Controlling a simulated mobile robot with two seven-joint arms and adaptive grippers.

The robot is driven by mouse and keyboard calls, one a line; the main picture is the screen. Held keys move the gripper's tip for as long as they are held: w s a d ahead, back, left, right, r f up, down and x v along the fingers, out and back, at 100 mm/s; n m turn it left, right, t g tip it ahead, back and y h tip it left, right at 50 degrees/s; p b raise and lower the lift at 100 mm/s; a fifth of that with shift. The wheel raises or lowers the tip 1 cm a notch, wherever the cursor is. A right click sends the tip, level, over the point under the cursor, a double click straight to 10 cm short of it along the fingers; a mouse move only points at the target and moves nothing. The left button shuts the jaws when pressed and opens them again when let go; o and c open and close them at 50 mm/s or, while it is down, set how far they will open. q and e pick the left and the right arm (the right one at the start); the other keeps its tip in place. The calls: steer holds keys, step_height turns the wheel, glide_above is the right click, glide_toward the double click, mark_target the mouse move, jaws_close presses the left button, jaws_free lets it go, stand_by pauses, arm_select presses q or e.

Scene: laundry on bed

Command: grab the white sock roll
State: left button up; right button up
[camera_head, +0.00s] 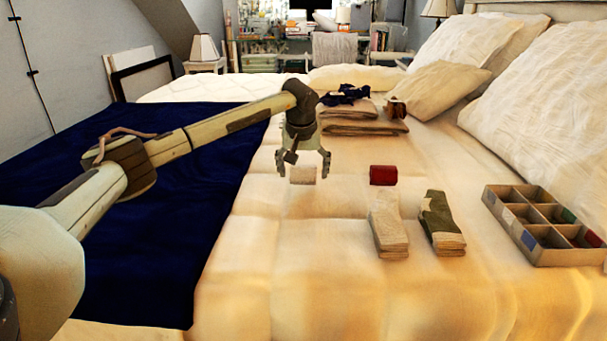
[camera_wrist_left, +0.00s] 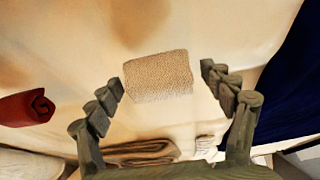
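The white sock roll (camera_head: 303,174) lies on the cream bedding in the head view, just below my left gripper (camera_head: 303,165). In the left wrist view the white sock roll (camera_wrist_left: 158,75) is a knitted, off-white block. It sits just beyond and between the two fingertips of my left gripper (camera_wrist_left: 163,82). The fingers are spread wide with nothing held, and I see no contact with the roll. My right gripper is in neither view.
A red sock roll (camera_head: 383,175) lies to the right. Beige socks (camera_head: 388,228) and green patterned socks (camera_head: 441,222) lie nearer. A divided box (camera_head: 556,257) stands at right. Folded towels (camera_head: 350,126) lie behind. A dark blue blanket (camera_head: 190,230) covers the left side.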

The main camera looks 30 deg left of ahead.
arm_select(q)
steer(key=c, duration=1)
steer(key=shift+r, duration=0.15)
